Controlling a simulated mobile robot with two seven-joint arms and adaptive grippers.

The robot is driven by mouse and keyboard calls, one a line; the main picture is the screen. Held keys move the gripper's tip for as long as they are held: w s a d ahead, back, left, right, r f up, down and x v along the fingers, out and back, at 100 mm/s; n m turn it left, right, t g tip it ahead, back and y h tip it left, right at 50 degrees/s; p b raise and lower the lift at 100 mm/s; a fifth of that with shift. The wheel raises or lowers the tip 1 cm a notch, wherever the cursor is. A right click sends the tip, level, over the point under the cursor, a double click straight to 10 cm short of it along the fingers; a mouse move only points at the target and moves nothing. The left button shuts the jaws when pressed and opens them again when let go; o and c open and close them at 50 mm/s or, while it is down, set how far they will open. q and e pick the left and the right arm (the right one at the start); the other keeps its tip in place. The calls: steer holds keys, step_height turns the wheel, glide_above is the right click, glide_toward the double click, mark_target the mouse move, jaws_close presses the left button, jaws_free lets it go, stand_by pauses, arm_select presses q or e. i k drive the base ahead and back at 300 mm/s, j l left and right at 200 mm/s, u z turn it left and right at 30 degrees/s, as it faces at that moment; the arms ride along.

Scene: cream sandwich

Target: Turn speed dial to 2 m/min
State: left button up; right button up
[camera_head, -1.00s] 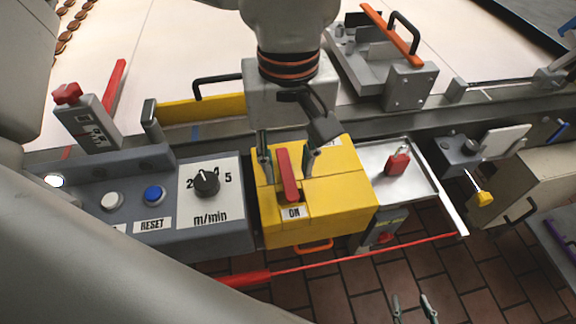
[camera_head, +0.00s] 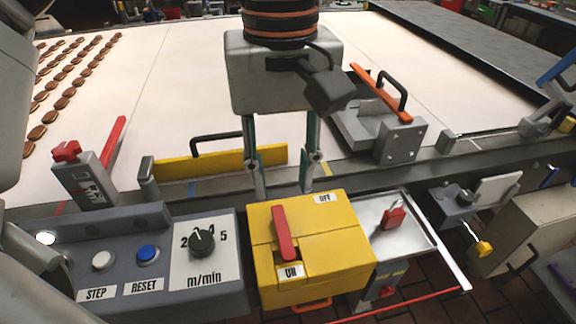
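The speed dial (camera_head: 202,241) is a black round knob on a white plate marked m/min, with 2, 4 and 5 legible around it. A white mark shows on the knob's upper side, but I cannot tell exactly which number it points to. My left gripper (camera_head: 284,190) hangs to the right of the dial, over the back edge of the yellow switch box (camera_head: 335,250). Its two fingers are apart with nothing between them. It is clear of the dial. My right gripper is not in view.
The red lever (camera_head: 284,232) on the yellow box lies toward the ON label. STEP and RESET buttons, white (camera_head: 103,260) and blue (camera_head: 148,253), sit left of the dial. A red-handled grey unit (camera_head: 85,180) stands behind them. A red padlock (camera_head: 393,215) lies on the metal tray at right.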

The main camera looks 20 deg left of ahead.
mark_target(200, 243)
steer(key=k+l, duration=0.25)
steer(key=k, duration=0.2)
steer(key=k+l, duration=0.25)
steer(key=k, duration=0.25)
